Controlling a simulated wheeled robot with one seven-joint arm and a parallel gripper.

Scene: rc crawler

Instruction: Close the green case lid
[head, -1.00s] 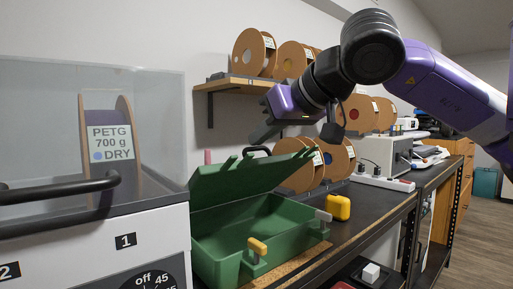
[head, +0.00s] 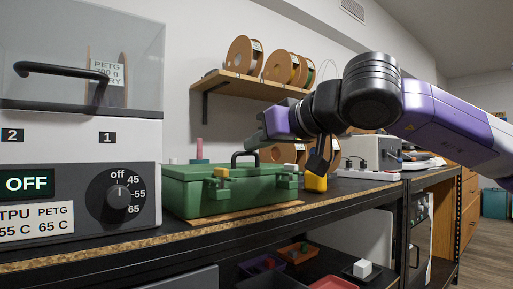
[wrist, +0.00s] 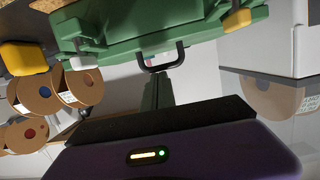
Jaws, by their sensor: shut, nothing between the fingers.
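The green case (head: 215,200) stands on the dark bench, left of centre in the head view. Its lid (head: 185,171) is down and looks flat on the base; any small gap cannot be made out. A yellow-tabbed latch (head: 221,172) and a pale-tabbed latch (head: 290,168) are at its front. My gripper (head: 254,141) is shut and empty, above the case by the handle; contact cannot be judged. In the wrist view the case (wrist: 150,38) and handle (wrist: 166,66) show beyond my fingers (wrist: 158,92).
The filament dryer (head: 80,135) stands close on the left. A yellow block (head: 316,182) sits right of the case. Filament spools (head: 240,52) stand on a wall shelf (head: 230,82).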

